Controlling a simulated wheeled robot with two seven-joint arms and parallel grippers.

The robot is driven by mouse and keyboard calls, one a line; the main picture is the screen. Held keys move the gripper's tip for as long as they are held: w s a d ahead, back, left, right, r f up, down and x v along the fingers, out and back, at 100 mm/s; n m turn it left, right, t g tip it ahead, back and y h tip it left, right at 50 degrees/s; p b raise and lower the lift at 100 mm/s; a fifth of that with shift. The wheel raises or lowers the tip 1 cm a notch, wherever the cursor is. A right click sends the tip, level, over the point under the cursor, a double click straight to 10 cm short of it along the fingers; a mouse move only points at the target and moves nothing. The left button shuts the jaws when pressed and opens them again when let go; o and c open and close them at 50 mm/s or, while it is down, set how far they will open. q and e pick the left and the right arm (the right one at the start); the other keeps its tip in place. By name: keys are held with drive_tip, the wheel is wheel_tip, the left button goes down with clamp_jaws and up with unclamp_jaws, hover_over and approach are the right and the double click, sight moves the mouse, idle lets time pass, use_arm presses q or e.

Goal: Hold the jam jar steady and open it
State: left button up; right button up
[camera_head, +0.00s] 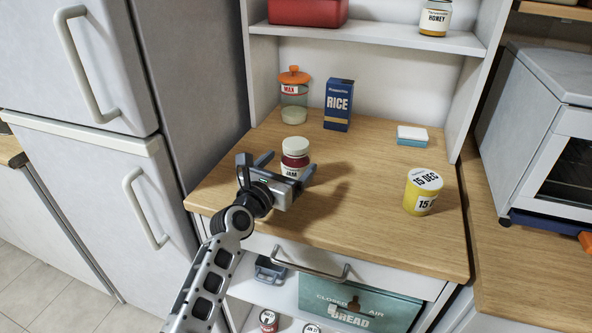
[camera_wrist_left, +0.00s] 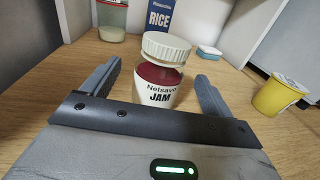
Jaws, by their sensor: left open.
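The jam jar (camera_head: 295,155) stands upright on the wooden counter, with a white lid on top and dark red jam inside. It also shows in the left wrist view (camera_wrist_left: 157,88), its label reading Nelsave JAM. My left gripper (camera_head: 287,166) is open at the jar's near side. In the wrist view its two fingers point forward to the left and right of the jar, with a gap visible on both sides. The lid sits above finger height. The lower part of the jar is partly hidden by the gripper body. My right gripper is not in view.
Behind the jar stand an orange-lidded jar (camera_head: 293,97) and a blue rice box (camera_head: 338,104). A yellow tub (camera_head: 421,192) stands to the right, and a blue and white sponge (camera_head: 412,135) lies further back. The counter (camera_head: 365,230) is clear in front.

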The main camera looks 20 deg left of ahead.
sight(289, 170)
use_arm(q)
drive_tip(key=shift+w, duration=0.3)
drive_tip(key=w+b, duration=0.1)
drive_tip(key=w+f+b, duration=0.1)
drive_tip(key=b, duration=0.1)
drive_tip(key=shift+w+d+f, duration=0.2)
drive_tip(key=shift+w+d, duration=0.15)
drive_tip(key=shift+d, duration=0.05)
drive_tip(key=shift+w+d+r+b, duration=0.1)
drive_tip(key=shift+w+d+b, duration=0.1)
drive_tip(key=shift+w+b, duration=0.65)
drive_tip(key=shift+w+r, duration=0.1)
drive_tip(key=shift+w, duration=0.25)
drive_tip(key=shift+p, duration=0.3)
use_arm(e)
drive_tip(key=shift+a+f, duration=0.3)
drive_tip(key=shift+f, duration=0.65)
use_arm(q)
drive_tip(key=shift+r, duration=0.15)
drive_tip(key=c, duration=1.3)
